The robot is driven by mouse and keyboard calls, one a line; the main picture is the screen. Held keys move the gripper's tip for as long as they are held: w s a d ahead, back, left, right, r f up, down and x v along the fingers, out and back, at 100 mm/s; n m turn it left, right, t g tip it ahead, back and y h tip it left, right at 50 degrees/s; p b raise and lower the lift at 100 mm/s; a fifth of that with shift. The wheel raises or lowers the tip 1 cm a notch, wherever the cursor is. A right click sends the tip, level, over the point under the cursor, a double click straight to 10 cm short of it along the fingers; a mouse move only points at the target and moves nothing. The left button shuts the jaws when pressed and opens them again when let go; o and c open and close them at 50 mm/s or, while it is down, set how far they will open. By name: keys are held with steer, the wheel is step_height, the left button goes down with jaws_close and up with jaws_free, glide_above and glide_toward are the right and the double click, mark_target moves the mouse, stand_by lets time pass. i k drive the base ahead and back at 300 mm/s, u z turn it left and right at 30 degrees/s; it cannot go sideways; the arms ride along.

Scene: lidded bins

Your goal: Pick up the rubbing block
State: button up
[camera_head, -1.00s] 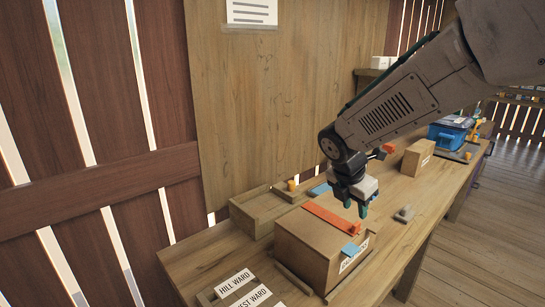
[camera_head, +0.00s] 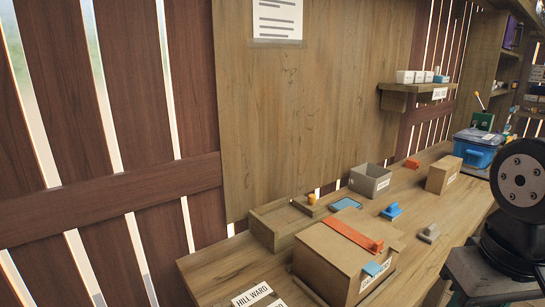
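No label marks the rubbing block, so I cannot tell for sure which thing it is. A small grey block with a raised grip (camera_head: 430,233) lies on the bench, right of the large lidded box. A small blue block with a raised part (camera_head: 391,211) lies behind it to the left. Both stand apart from other things. My gripper is out of view; only part of my arm shows at the right edge.
A brown lidded box (camera_head: 322,263) with an orange strip (camera_head: 345,231) stands in front. Behind are a wooden tray (camera_head: 272,233), a grey bin (camera_head: 370,181), a brown carton (camera_head: 443,174) and a blue lidded bin (camera_head: 477,150). Bare bench surrounds the grey block.

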mark_target(429, 234)
steer(key=z, duration=0.7)
